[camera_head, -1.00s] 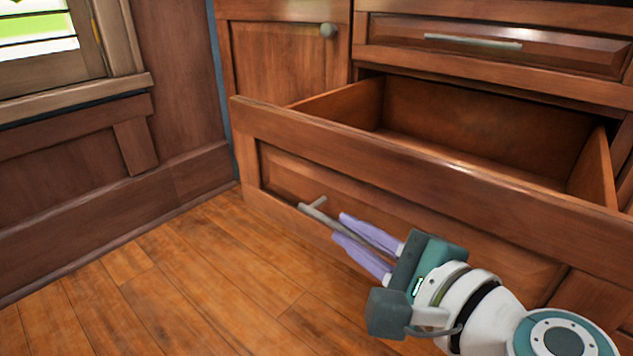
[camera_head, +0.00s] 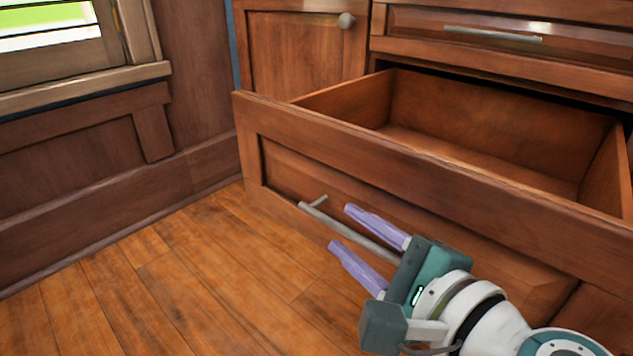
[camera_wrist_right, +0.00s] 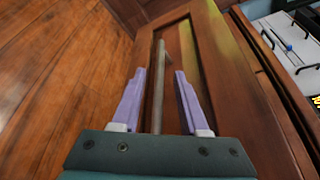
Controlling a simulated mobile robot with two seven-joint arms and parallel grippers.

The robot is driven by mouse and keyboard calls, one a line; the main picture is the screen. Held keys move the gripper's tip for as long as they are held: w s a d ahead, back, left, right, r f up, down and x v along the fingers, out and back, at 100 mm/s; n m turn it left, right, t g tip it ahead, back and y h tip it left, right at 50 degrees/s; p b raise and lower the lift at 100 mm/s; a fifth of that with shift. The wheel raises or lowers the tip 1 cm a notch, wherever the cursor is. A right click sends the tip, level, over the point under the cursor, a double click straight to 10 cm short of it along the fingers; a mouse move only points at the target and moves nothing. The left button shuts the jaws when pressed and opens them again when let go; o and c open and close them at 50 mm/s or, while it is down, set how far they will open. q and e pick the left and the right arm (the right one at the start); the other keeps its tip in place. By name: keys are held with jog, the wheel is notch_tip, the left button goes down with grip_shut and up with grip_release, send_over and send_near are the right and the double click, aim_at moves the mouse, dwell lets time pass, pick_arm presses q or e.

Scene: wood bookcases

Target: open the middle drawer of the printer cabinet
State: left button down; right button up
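The drawer (camera_head: 420,165) below the top drawer of the wooden cabinet is pulled well out, and the part of its inside that shows is empty. Its long grey bar handle (camera_head: 350,230) is on the front panel; it also shows in the right wrist view (camera_wrist_right: 158,85). My right gripper (camera_head: 342,228) is open, with its two purple fingers on either side of the bar. In the right wrist view, gaps show between the bar and both fingers (camera_wrist_right: 157,88). My left gripper is out of view.
A closed top drawer (camera_head: 500,35) with a grey handle is above. A closed cabinet door (camera_head: 300,60) with a round knob is at its left. A panelled wall (camera_head: 90,195) and window stand at the left. The wood floor (camera_head: 170,280) before the drawer is clear.

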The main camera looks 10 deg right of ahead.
jog(key=shift+s+d+r, duration=0.1)
jog(key=shift+s+d, duration=0.1)
jog(key=shift+s, duration=0.35)
jog(key=v, duration=0.8)
jog(key=shift+s, duration=0.35)
jog(key=shift+d+r, duration=0.1)
jog(key=shift+r, duration=0.15)
